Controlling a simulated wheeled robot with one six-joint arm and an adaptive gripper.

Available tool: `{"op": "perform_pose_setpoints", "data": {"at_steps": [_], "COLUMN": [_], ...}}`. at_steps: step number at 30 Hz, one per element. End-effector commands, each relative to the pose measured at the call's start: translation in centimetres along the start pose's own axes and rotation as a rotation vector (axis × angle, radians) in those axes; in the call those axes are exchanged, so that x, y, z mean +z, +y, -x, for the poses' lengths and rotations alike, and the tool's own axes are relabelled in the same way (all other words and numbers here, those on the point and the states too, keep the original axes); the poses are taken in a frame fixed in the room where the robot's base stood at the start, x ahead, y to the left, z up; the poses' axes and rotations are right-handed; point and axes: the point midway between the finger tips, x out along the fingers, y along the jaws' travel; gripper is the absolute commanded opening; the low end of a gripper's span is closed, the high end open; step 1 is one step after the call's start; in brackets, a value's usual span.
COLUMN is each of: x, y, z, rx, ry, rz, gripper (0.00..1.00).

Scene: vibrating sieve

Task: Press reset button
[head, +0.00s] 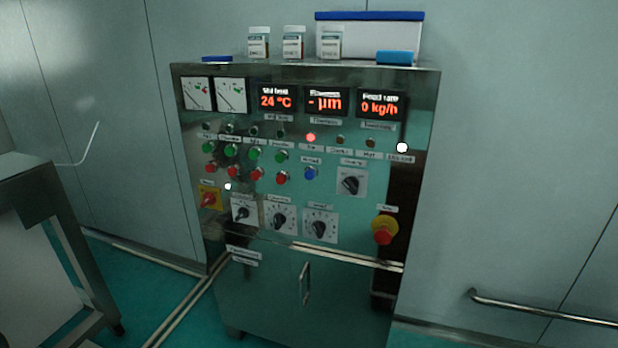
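A grey-green control cabinet (345,245) stands upright in the middle of the head view. On its front, a round blue button (311,173) sits to the right of the row of red buttons (257,174). It is the only blue button on the panel; the small label above it is too blurred to read for certain. Green buttons (254,154) form a row just above the red ones. A red lamp (310,137) is lit above the blue button. My gripper is not in view, and nothing covers the blue button.
Rotary knobs (320,226) sit below the buttons. A red and yellow emergency stop (384,230) is at lower right, and a yellow-plated red switch (209,199) at left. Bottles (293,42) and a blue-lidded box (369,36) stand on top. A metal table (40,190) stands left.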

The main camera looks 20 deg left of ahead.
Motion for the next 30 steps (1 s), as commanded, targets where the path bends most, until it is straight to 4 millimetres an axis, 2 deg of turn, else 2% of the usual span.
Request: {"op": "perform_pose_setpoints", "data": {"at_steps": [1,6,9,30], "x": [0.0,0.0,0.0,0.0], "y": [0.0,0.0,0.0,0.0], "z": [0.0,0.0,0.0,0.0], "rx": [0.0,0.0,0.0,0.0], "ry": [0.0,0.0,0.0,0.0], "rz": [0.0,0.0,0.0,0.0], "gripper": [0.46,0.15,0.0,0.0]}}
